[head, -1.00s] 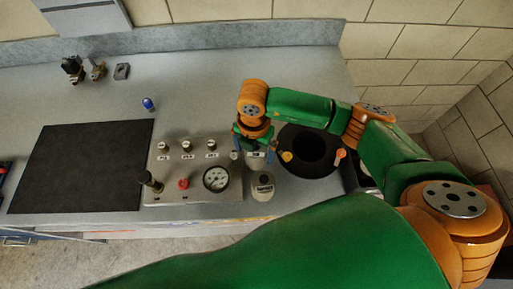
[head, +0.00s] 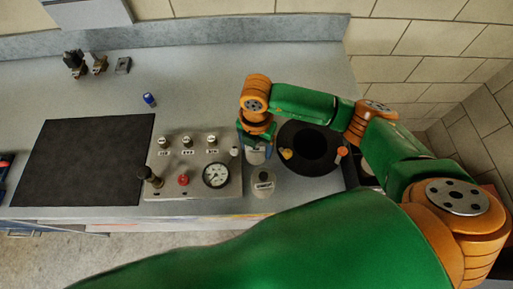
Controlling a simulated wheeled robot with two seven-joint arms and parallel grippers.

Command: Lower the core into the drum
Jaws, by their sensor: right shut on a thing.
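My right gripper (head: 256,146) points down just left of the drum, beside the gauge panel. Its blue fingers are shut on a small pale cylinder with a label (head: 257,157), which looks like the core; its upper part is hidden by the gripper. The drum (head: 327,168) is the black round body with a dark open hole, right of the gripper on the bench. The held cylinder is beside the hole, not over it. My left gripper is not in view.
A pale labelled canister (head: 263,185) stands close in front of the gripper. The metal panel (head: 205,187) with a gauge, knobs and lever is to the left. A black mat (head: 85,165), blue cap (head: 149,100) and brass fittings (head: 99,66) lie farther left.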

